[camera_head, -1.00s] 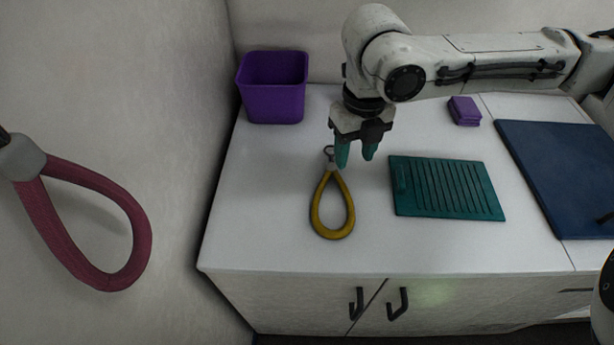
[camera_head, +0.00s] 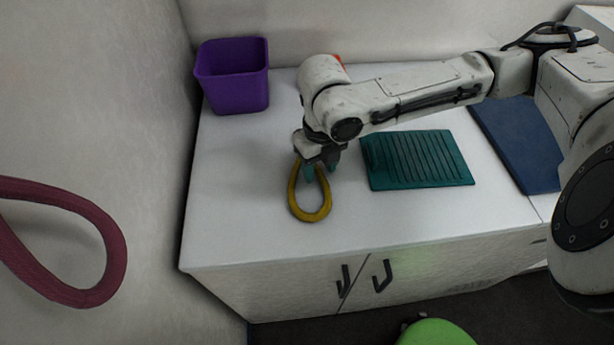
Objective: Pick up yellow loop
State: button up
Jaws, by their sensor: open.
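The yellow loop (camera_head: 310,217) lies on the white counter (camera_head: 235,215) near its left part. Its rounded end points toward the front edge. Its narrow end is hidden behind my gripper. My gripper (camera_head: 319,173) points down over the narrow end of the loop, with its teal fingertips low and close to the loop. The jaws are open. I cannot tell whether the fingertips touch the loop or the counter.
A purple bin (camera_head: 233,78) stands at the back left. A teal ridged mat (camera_head: 417,160) lies right of my gripper, and a dark blue mat (camera_head: 520,145) lies farther right. A red loop (camera_head: 75,235) hangs at the left wall. A green round object (camera_head: 436,333) is below the front.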

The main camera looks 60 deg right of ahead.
jog(key=shift+f, duration=0.15)
grip_shut()
dwell(0.4)
